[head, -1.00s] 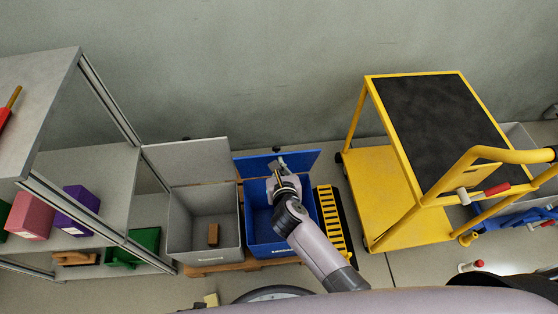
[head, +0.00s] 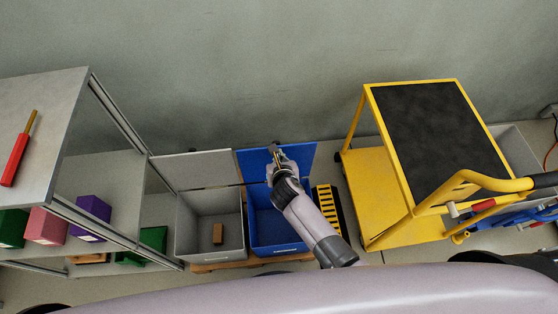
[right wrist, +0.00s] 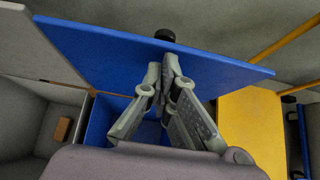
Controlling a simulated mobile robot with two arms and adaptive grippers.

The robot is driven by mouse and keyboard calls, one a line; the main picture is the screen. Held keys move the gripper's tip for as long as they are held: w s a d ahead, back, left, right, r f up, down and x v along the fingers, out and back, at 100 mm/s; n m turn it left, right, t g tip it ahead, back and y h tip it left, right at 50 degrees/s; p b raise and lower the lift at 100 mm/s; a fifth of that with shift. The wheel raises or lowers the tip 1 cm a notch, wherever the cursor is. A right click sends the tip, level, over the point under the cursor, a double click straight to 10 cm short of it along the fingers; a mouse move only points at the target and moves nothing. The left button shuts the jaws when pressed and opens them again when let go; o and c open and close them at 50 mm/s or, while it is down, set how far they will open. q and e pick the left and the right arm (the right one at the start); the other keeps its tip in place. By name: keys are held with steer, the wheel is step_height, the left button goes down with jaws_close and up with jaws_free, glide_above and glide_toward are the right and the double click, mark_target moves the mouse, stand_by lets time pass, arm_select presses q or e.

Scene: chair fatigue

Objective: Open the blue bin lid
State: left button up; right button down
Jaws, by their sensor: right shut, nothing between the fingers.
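The blue bin (head: 275,228) stands on a pallet on the floor, with its blue lid (head: 300,156) tilted up and back, so the bin is open at the top. In the right wrist view the lid (right wrist: 110,50) spans the upper picture, with a round black knob (right wrist: 165,36) at its top edge. My right gripper (head: 276,152) is shut and empty, in front of the lid's inner face; it also shows in the right wrist view (right wrist: 168,62). I cannot tell whether its tips touch the lid. My arm hides part of the bin's inside. My left gripper is not in view.
A grey bin (head: 197,222) with its lid up stands left of the blue bin, a brown block (head: 218,234) inside. A shelf (head: 95,180) stands farther left. A yellow cart (head: 395,205) is at the right, with a yellow-black slatted object (head: 329,208) between it and the blue bin.

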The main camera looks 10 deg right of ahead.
mark_target(276, 142)
steer(key=shift+w+r, duration=0.15)
steer(key=shift+w, duration=1.2)
steer(key=shift+w+r, duration=0.1)
steer(key=shift+w, duration=1.25)
steer(key=v, duration=1.2)
steer(key=shift+f, duration=0.1)
